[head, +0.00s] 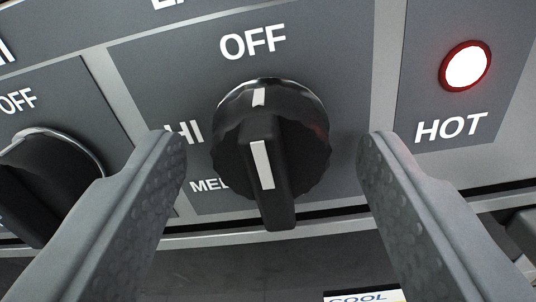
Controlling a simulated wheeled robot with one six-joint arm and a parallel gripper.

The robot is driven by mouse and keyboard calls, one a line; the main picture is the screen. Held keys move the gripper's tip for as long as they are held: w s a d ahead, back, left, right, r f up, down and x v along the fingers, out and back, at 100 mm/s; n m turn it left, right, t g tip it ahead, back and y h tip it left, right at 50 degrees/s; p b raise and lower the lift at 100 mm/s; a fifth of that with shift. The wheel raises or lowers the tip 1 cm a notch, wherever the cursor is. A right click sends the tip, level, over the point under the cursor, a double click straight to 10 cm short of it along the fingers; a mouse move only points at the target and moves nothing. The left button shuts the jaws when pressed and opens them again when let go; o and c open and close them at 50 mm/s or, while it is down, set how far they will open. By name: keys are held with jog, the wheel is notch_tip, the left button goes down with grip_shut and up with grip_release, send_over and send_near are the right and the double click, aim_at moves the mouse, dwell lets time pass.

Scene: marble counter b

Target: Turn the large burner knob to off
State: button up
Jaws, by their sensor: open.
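The large burner knob (270,145) is black and round with a raised grip bar, in the middle of the head view. A white line on its bar and a white mark on its upper rim line up toward the OFF label (253,41) above. The HI label and part of a MED label show at its left, partly covered. My gripper (272,143) is open, with one grey finger on each side of the knob. A visible gap separates each fingertip from the knob, and the knob is not gripped.
Another black knob (45,180) sits at the left, close to my left finger. A lit round indicator (466,66) with a red ring is at the upper right above a HOT label (451,128). A partly hidden COOL label (362,297) is at the bottom edge.

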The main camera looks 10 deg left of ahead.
jog(key=shift+n, duration=1.1)
jog(key=s, duration=0.7)
jog(key=shift+s, duration=0.1)
